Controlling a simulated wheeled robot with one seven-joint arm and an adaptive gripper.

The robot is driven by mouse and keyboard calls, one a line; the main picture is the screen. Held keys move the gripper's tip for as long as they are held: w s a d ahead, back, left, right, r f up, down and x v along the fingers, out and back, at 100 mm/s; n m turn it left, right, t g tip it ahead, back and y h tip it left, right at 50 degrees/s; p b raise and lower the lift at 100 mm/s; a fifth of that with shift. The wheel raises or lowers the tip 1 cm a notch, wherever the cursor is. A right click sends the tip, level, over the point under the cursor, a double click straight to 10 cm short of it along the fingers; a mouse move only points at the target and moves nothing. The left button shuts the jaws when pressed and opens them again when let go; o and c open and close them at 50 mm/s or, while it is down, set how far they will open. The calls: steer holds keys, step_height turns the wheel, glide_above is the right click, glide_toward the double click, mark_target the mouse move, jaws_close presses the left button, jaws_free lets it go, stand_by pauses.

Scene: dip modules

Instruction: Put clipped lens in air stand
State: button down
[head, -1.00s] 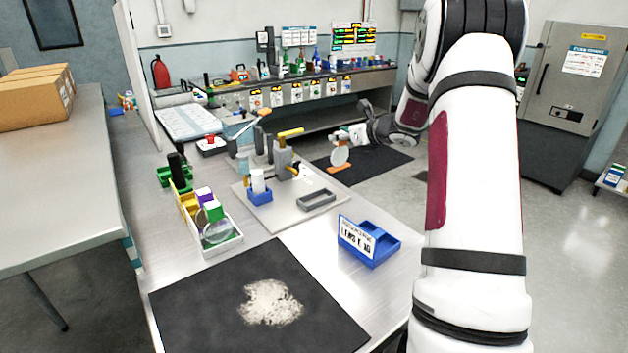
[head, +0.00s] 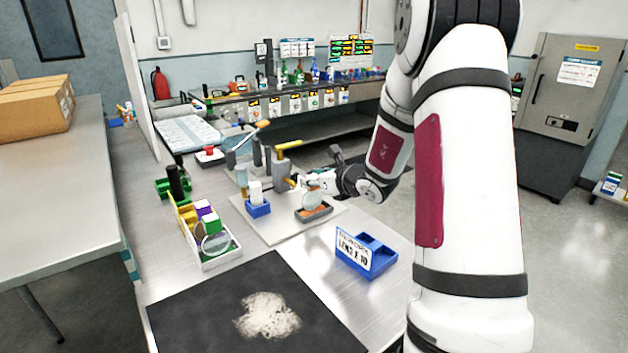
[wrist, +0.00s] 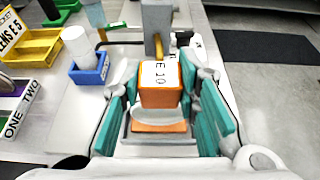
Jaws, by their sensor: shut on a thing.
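The clipped lens is an orange clip (wrist: 160,88) marked "E 10" with a clear round lens (head: 313,201) below it. My gripper (wrist: 163,95) is shut on the clip, a teal finger on each side. In the head view my gripper (head: 318,184) is just above the grey rectangular frame (head: 326,217) on the pale plate, which looks like the air stand. The lens and an orange piece at its lower edge are at the frame, lined up with its opening. I cannot tell whether they rest in it or hover just above.
A grey post with a yellow handle (head: 283,158) stands just behind. A blue holder with a white cylinder (head: 257,205) is to the left. A blue "LENS E 10" box (head: 372,257) is in front right, a white tray of coloured clips (head: 222,259) at left. The black mat (head: 200,318) is clear apart from a pale patch.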

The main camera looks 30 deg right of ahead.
steer(key=shift+f, duration=0.15)
steer(key=c, duration=1.2)
jaws_free()
